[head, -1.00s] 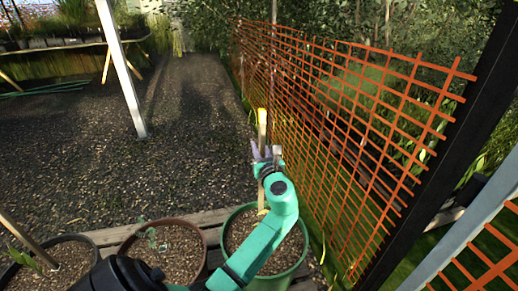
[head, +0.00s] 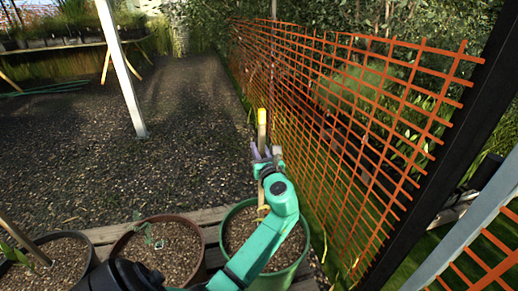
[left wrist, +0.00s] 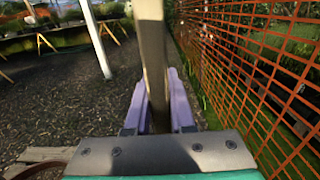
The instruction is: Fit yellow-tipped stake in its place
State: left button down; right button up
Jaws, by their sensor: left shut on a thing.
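The yellow-tipped stake (head: 262,130) stands roughly upright, a pale wooden rod with a yellow top end. My left gripper (head: 265,156) is shut around it below the tip. In the left wrist view the stake (left wrist: 153,50) rises between the purple fingers (left wrist: 160,105). The green pot (head: 229,212), filled with brown soil, is below my gripper. A short pale piece of the stake shows under my gripper, over this pot. My arm hides part of the pot, and I cannot tell whether the stake's lower end touches the soil. My right gripper is not in view.
An orange mesh fence (head: 340,110) runs close on the right. A brown pot (head: 125,238) with a small plant and a dark pot (head: 12,245) with another stake (head: 25,241) stand to the left on wooden slats (head: 103,234). Gravel beyond is open.

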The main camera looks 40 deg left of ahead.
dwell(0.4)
pick_arm(q)
jog(key=shift+s+d+r+p, duration=0.1)
jog(key=shift+p, duration=0.45)
jog(key=shift+f, duration=0.2)
jog(key=shift+f+b, duration=0.45)
jog(key=shift+f, duration=0.35)
notch_tip(320, 180, down, 3)
jog(key=shift+r+b, duration=0.1)
jog(key=shift+b, duration=0.8)
